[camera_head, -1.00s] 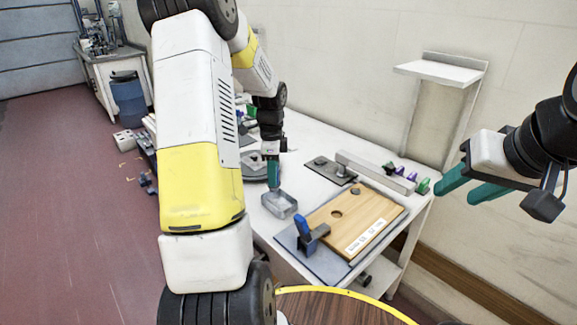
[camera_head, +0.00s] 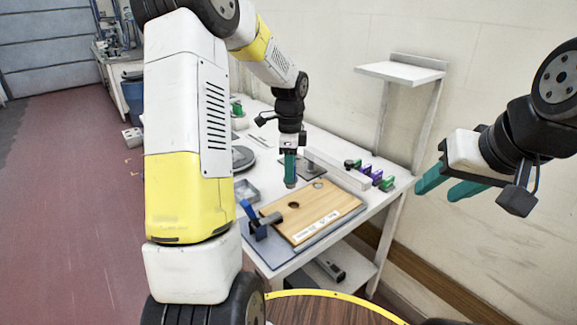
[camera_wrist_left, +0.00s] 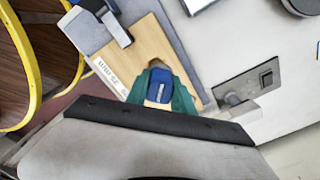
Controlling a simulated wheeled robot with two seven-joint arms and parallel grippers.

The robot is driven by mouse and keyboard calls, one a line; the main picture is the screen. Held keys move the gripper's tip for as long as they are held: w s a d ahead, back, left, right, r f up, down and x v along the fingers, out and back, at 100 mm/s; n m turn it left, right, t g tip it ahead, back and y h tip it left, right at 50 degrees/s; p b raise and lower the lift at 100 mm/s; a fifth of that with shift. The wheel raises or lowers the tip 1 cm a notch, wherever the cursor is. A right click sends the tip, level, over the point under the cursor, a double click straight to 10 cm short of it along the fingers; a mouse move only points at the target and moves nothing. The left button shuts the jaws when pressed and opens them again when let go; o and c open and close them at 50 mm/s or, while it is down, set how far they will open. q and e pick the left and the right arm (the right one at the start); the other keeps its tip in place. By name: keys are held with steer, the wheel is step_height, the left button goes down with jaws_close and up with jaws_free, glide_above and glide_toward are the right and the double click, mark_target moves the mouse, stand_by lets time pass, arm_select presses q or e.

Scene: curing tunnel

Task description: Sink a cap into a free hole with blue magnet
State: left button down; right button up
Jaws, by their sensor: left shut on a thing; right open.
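My left gripper (camera_head: 290,172) is shut on the blue magnet (camera_wrist_left: 159,86), which shows between its teal fingers in the wrist view. The gripper points down over the back part of the wooden board (camera_head: 332,204). A small greyish bit shows below the fingertips in the head view; I cannot tell whether it is a cap or the magnet's end. The board has a dark hole (camera_head: 293,205) near its left side and a round spot (camera_head: 318,184) near its back edge, filled or empty unclear. My right gripper (camera_head: 450,185) is open and empty, off the table's right side.
A metal tray (camera_head: 246,190) lies left of the board. A dark plate (camera_head: 312,167) with fittings lies behind it. Green and purple pieces (camera_head: 372,174) line the right side by a pale bar (camera_head: 337,168).

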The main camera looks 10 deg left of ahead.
arm_select(q)
steer(key=shift+s+d+r, duration=0.15)
steer(key=shift+d, duration=0.45)
steer(key=shift+f, duration=3.25)
steer(key=shift+f, duration=0.85)
steer(key=shift+s+d+f, duration=0.1)
steer(key=shift+s, duration=0.05)
stand_by(0.3)
steer(key=shift+r, duration=3.55)
